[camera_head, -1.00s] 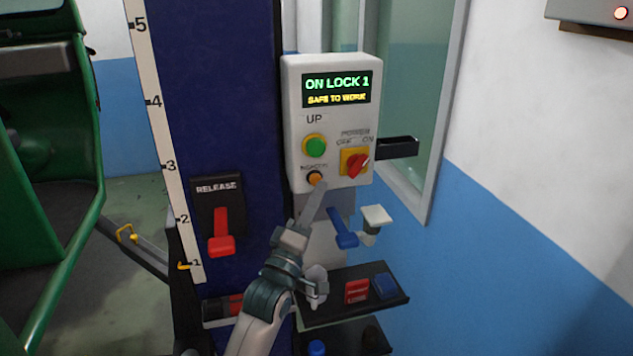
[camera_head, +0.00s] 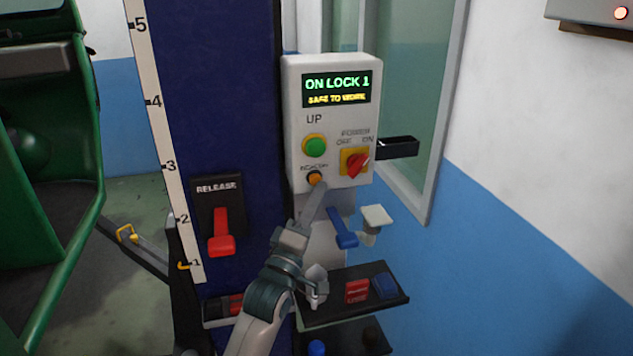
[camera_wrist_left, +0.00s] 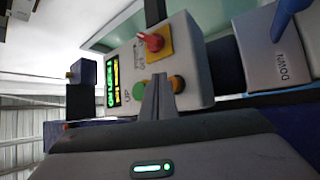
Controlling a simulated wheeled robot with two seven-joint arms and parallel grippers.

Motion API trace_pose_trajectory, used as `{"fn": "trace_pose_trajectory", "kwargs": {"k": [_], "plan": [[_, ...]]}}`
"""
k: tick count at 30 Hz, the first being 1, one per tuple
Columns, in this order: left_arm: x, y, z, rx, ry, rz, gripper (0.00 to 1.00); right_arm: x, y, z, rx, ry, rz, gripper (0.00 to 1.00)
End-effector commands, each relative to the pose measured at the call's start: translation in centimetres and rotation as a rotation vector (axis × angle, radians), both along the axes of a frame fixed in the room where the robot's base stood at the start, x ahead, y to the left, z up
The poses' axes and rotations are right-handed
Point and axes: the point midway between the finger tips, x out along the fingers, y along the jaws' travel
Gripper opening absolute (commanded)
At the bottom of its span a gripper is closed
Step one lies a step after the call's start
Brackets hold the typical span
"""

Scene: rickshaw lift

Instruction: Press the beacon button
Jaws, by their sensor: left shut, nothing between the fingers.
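The beacon button (camera_head: 315,178) is a small orange button low on the white control box (camera_head: 293,110), under the green UP button (camera_head: 314,145). My left gripper (camera_head: 320,186) is shut and empty. Its fingertips are at the lower edge of the beacon button in the head view; whether they touch it I cannot tell. In the left wrist view the shut fingers (camera_wrist_left: 158,80) point at the box between the green button and the orange button (camera_wrist_left: 176,84). The display reads ON LOCK 1, SAFE TO WORK. My right gripper is not in view.
A red power switch (camera_head: 355,162) sits right of the buttons. A blue lever (camera_head: 343,229) hangs below the box. A red release lever (camera_head: 221,232) is on the blue column (camera_head: 225,80). A black shelf (camera_head: 335,312) holds small items. A green rickshaw (camera_head: 60,220) stands left.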

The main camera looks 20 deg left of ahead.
Motion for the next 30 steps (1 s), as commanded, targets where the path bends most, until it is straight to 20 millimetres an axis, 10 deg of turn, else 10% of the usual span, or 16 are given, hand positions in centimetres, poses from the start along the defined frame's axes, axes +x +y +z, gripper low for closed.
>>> {"fn": "trace_pose_trajectory", "kwargs": {"k": [30], "plan": [[0.77,0.53,0.03,0.0,0.0,0.0,0.0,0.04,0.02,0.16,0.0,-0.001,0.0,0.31]]}}
